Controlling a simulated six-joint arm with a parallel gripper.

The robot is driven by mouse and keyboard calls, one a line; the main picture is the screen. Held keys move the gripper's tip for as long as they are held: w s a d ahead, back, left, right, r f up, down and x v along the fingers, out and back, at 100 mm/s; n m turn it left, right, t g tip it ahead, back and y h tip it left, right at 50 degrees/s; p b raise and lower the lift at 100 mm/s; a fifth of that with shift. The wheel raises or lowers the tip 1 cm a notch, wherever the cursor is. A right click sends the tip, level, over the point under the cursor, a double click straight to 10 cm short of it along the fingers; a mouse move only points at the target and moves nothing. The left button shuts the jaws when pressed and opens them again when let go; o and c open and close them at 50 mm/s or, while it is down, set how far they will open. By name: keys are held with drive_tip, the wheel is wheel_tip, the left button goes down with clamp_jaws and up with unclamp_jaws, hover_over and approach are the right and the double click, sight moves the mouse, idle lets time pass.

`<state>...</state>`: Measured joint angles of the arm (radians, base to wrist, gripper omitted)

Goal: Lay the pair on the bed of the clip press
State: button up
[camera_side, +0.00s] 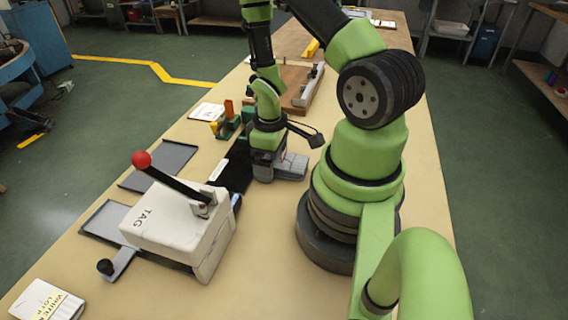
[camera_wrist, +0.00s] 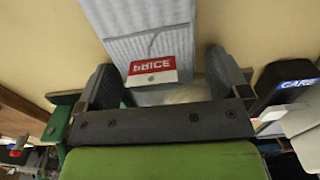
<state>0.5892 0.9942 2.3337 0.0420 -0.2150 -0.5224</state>
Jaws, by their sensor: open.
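The pair (camera_side: 292,167) is a flat grey ribbed bundle on the table, partly hidden by my gripper in the side view. My gripper (camera_side: 266,172) is low over that end. In the wrist view its two dark fingers (camera_wrist: 164,85) are apart, one on each side of the pair; I cannot tell whether they touch it. A white press marked TAG (camera_side: 178,232), with a black lever and red knob, stands left of my gripper; I take it for the clip press.
A black slab (camera_side: 236,168) lies between my gripper and the trays. Two grey trays (camera_side: 160,165) (camera_side: 103,222) lie at the left. A green and orange stand (camera_side: 227,123) and a brown board (camera_side: 296,88) are behind. Open table lies in front.

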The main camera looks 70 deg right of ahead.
sight(233, 173)
drive_tip(key=c, duration=1.1)
wheel_tip(233, 173, up, 9)
drive_tip(key=shift+r, duration=0.1)
drive_tip(key=shift+w+r, duration=0.1)
drive_tip(key=shift+r, duration=0.1)
drive_tip(key=shift+w+a+r+n, duration=0.15)
drive_tip(key=shift+w+n, duration=0.1)
drive_tip(key=shift+n, duration=0.35)
drive_tip(key=w+a+n, duration=0.5)
drive_tip(key=w+n, duration=0.1)
drive_tip(key=n, duration=1.1)
drive_tip(key=f, duration=0.9)
drive_tip(key=shift+w, duration=0.2)
